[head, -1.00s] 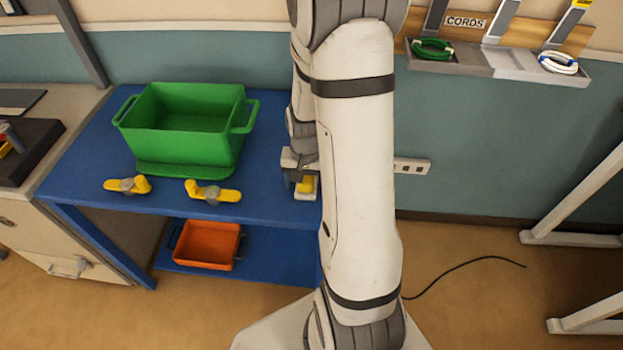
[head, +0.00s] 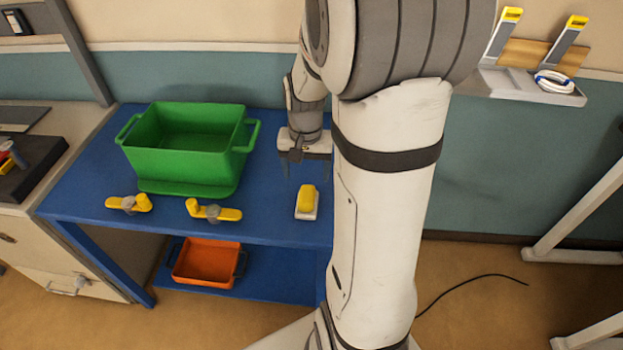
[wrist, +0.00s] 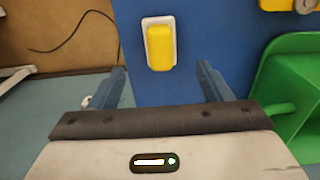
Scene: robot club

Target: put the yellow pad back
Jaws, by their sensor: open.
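The yellow pad (head: 306,199) lies on a white base (head: 308,216) on the blue table (head: 265,215), near its front edge and right of the yellow clamps. In the wrist view the yellow pad (wrist: 160,46) on its white base lies beyond the fingertips, roughly in line with the gap between them. My gripper (head: 303,168) is open and empty above the table, behind the pad and apart from it. Its two fingers also show spread in the wrist view (wrist: 160,80).
A green bin (head: 190,165) stands on the table left of my gripper. Two yellow clamps (head: 128,204) (head: 214,211) lie in front of it. An orange bin (head: 207,262) sits on the lower shelf. A wall tray (head: 525,88) holds a white cable coil.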

